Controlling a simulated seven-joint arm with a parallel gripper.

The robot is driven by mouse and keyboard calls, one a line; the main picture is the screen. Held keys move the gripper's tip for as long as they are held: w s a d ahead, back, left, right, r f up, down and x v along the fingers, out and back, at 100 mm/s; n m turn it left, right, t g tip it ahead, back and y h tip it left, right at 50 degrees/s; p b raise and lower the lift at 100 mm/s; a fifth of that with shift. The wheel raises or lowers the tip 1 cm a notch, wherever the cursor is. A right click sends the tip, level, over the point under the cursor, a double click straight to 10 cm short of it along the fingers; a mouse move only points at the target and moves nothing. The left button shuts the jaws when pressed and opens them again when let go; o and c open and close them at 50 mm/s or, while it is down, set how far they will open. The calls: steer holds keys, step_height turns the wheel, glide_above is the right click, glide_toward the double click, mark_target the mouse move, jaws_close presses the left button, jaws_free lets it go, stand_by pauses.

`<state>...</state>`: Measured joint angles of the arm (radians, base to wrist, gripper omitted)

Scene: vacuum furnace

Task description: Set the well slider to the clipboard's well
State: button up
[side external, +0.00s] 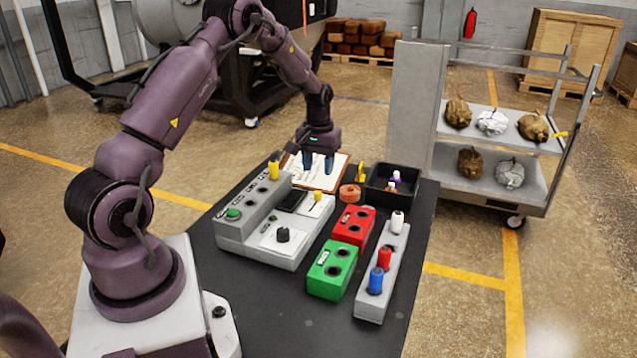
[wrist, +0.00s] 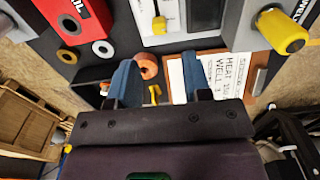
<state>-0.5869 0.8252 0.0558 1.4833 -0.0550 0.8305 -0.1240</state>
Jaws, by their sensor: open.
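The clipboard (side external: 330,180) lies at the far end of the dark table. In the wrist view its paper (wrist: 204,78) reads "HEAT" and "WELL", with numbers too small to read surely. A small yellow slider knob (side external: 317,196) sits on the pale panel of the grey console (side external: 262,232); it also shows in the wrist view (wrist: 159,26). My gripper (side external: 318,164) is open and empty above the clipboard, apart from both knobs.
Red (side external: 353,226) and green (side external: 331,270) blocks with holes stand right of the console. A grey rack (side external: 372,296) holds white, red and blue pegs. A black tray (side external: 400,203) and an orange ring (side external: 349,194) lie near the clipboard. A cart (side external: 500,185) stands beyond.

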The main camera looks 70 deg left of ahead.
step_height(320, 180, up, 6)
steer(key=shift+f, duration=0.1)
stand_by(0.4)
steer(key=s+d+r+m+t, duration=0.2)
steer(key=s+d+r, duration=0.3)
steer(key=d, duration=0.4)
steer(key=s+d+r+m+t, duration=0.1)
steer(key=s+d+r+m, duration=0.3)
steer(key=s+d+r, duration=0.2)
steer(key=s+d+r+m+t, duration=0.2)
steer(key=s+d+r, duration=0.4)
steer(key=d, duration=0.7)
steer(key=shift+s+m+t, duration=0.3)
steer(key=shift+s+m, duration=0.2)
steer(key=shift+s, duration=0.65)
steer(key=shift+r, duration=0.1)
stand_by(0.5)
